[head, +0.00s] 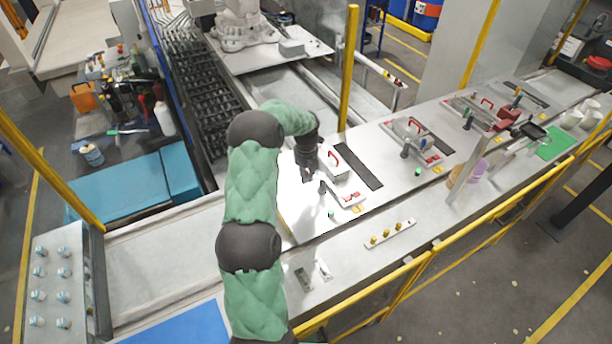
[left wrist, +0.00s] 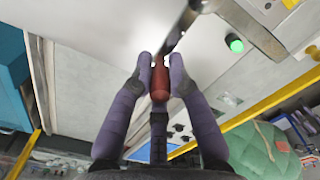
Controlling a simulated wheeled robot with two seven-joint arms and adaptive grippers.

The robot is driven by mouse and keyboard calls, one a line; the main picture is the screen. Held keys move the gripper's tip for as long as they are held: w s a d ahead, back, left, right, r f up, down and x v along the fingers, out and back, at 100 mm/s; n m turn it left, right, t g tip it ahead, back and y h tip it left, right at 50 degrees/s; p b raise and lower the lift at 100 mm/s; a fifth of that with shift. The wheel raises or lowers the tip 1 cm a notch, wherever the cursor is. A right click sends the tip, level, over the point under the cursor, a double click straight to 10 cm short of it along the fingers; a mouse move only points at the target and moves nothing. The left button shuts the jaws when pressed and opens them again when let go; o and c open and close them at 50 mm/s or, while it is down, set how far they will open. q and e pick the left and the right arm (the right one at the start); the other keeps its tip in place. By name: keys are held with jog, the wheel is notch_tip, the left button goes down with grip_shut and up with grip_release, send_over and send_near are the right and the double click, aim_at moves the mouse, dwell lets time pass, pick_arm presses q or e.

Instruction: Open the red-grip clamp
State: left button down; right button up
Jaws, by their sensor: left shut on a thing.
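The red grip (left wrist: 160,82) of the clamp lies between the two fingertips of my left gripper (left wrist: 160,72) in the left wrist view. The gripper is shut on it. A grey metal clamp lever (left wrist: 183,25) runs from the grip towards the top of that view. In the head view my left gripper (head: 308,172) points down at the left end of the nearest fixture (head: 347,198) on the white bench. There the gripper hides the grip, and I cannot tell the lever's angle. My right gripper is not in view.
A green button (left wrist: 235,44) is close to the lever in the left wrist view. More fixtures with dark-knobbed clamps stand along the bench, including one in the middle (head: 420,152). A strip with brass pieces (head: 390,234) lies in front. A yellow rail (head: 470,228) borders the bench.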

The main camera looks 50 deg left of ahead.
pick_arm(q)
jog(key=c, duration=1.2)
grip_release()
notch_tip(320, 180, up, 12)
jog(key=shift+r, duration=0.1)
